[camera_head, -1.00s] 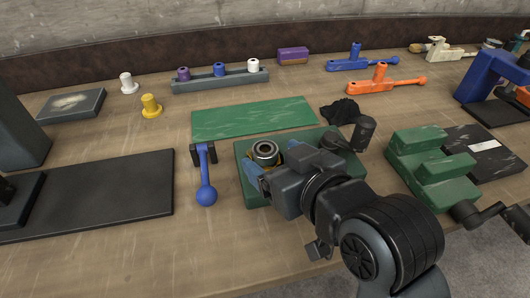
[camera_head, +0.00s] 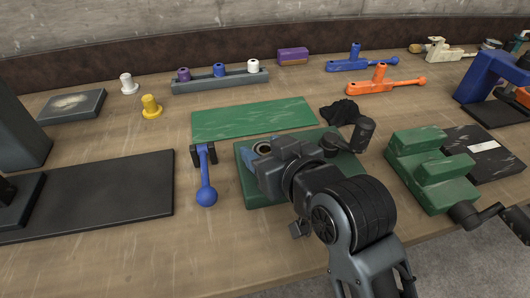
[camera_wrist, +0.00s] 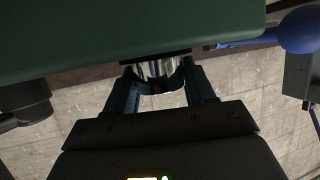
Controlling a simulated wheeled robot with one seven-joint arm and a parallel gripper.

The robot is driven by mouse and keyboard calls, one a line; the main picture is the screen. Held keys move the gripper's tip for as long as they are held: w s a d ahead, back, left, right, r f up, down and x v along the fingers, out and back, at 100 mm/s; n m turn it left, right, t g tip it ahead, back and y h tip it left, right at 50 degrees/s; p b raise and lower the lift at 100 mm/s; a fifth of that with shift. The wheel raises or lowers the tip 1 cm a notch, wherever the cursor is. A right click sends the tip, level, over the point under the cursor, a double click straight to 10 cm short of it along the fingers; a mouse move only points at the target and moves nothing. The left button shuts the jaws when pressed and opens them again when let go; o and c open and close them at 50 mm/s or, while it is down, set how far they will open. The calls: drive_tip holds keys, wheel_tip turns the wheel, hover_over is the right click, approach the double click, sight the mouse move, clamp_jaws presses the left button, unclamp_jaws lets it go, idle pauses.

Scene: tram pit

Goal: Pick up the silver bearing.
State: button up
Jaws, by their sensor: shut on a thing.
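The silver bearing (camera_head: 262,149) is a short ring with a dark hole, at the left part of the green base plate (camera_head: 247,191) in the head view. In the wrist view the bearing (camera_wrist: 158,70) shows as a shiny cylinder between the two blue fingers. My gripper (camera_wrist: 157,86) is shut on it, one finger on each side. In the head view my gripper (camera_head: 260,154) is mostly hidden behind my wrist. I cannot tell whether the bearing touches what is beneath it.
A blue-handled lever (camera_head: 206,185) stands just left of the base plate. A flat green mat (camera_head: 250,119) lies behind. A green stepped block (camera_head: 430,170) is to the right. A black knob (camera_head: 362,133) and a crumpled black cloth (camera_head: 341,112) are close behind right.

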drive_tip(key=c, duration=0.4)
drive_tip(key=shift+c, duration=0.5)
drive_tip(key=shift+r, duration=0.15)
